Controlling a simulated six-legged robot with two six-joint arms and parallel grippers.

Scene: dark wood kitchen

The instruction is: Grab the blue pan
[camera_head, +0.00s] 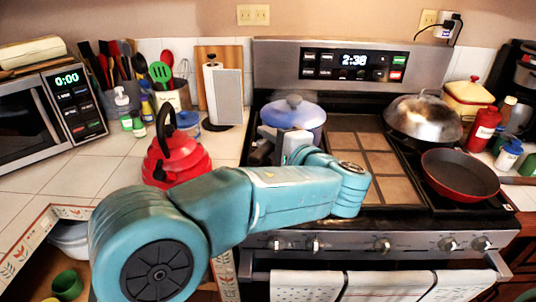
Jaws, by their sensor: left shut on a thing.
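The blue pan (309,117), a pot with a light blue lid and a knob on top, sits at the back left of the stove. My left arm comes in from the lower left and folds back at its wrist. My left gripper (264,146), grey, is at the front left side of the blue pan and shut on it. The arm hides the fingertips and the lower front of the pan in part. My right gripper is not in view.
A red kettle (174,156) stands on the tiled counter left of the stove. A red frying pan (460,173) and a domed silver wok (424,117) sit on the right burners. A paper towel holder (222,92) and a utensil crock (173,96) stand behind the kettle. The stove's middle griddle (372,140) is clear.

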